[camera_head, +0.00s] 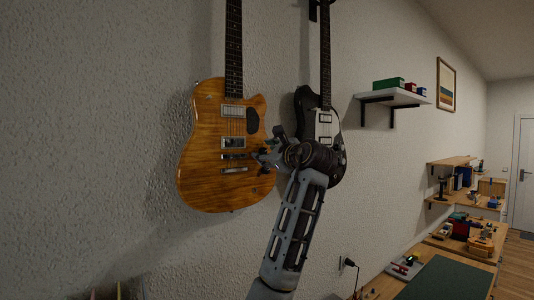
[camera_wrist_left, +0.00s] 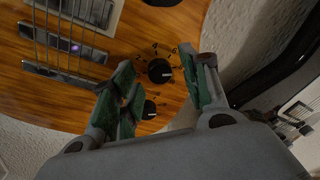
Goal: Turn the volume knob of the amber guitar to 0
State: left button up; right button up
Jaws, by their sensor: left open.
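The amber guitar (camera_head: 210,170) hangs on the wall, left of centre in the head view; its orange wood body (camera_wrist_left: 130,30) fills the upper part of the left wrist view. My left gripper (camera_head: 262,158) is at the guitar's lower right side. In the wrist view my left gripper (camera_wrist_left: 163,80) is open, with green-padded fingers apart. A black knob with a white mark and printed numbers (camera_wrist_left: 160,70) sits between the fingertips, and I cannot tell whether they touch it. A second black knob (camera_wrist_left: 149,109) is partly beside the left finger. My right gripper is not in view.
A black guitar (camera_head: 331,165) hangs close to the right, partly behind my left arm. A wall shelf (camera_head: 397,97) with small boxes is further right. A workbench with a dark green mat (camera_head: 450,278) and tools stands at lower right.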

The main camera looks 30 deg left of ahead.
pick_arm(q)
jog(key=c, duration=0.9)
grip_shut()
